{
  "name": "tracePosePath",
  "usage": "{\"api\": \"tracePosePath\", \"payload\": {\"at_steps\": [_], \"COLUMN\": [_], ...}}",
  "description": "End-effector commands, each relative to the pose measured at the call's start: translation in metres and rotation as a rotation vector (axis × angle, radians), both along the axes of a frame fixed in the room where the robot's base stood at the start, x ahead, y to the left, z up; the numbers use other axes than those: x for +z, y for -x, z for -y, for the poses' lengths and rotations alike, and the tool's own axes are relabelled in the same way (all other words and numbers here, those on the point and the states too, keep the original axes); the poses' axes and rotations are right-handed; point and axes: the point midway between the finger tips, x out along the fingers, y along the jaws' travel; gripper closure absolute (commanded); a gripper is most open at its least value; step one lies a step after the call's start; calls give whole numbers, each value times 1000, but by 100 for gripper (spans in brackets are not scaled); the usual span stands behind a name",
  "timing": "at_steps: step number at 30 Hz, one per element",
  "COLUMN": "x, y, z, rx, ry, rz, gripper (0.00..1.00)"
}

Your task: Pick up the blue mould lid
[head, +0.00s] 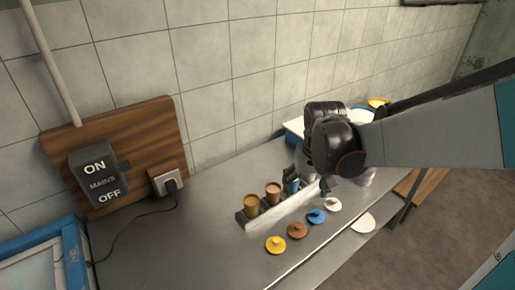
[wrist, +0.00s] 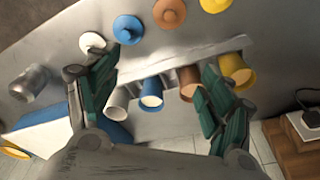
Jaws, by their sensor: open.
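The blue mould lid (head: 316,216) lies flat on the metal table with a small knob on top, between the brown lid (head: 297,230) and the white lid (head: 333,205). In the wrist view the blue lid (wrist: 128,29) is near the top, beyond the tip of my left-hand finger. My gripper (wrist: 160,68) is open and empty, its green-padded fingers spread over the row of moulds. In the head view my gripper (head: 306,187) hangs just behind the blue lid, apart from it. The blue mould (wrist: 151,93) stands in the rack between the fingers.
The rack (head: 283,213) also holds a yellow mould (head: 251,205), a brown mould (head: 273,192) and a white mould (wrist: 117,100). A yellow lid (head: 275,244) lies near the table's front edge. A blue-white box (head: 294,130) stands behind. The table's left part is mostly clear.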

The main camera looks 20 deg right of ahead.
Motion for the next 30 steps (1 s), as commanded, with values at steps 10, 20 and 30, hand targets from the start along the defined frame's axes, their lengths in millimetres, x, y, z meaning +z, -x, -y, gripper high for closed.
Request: {"api": "tracePosePath", "payload": {"at_steps": [10,20,30], "x": [-12,-57,-100], "y": [-23,-24,-24], "z": [53,57,57], "rx": [-150,-162,-162], "ry": [-42,-46,-46], "rz": [-152,-166,-165], "gripper": [26,26,26]}}
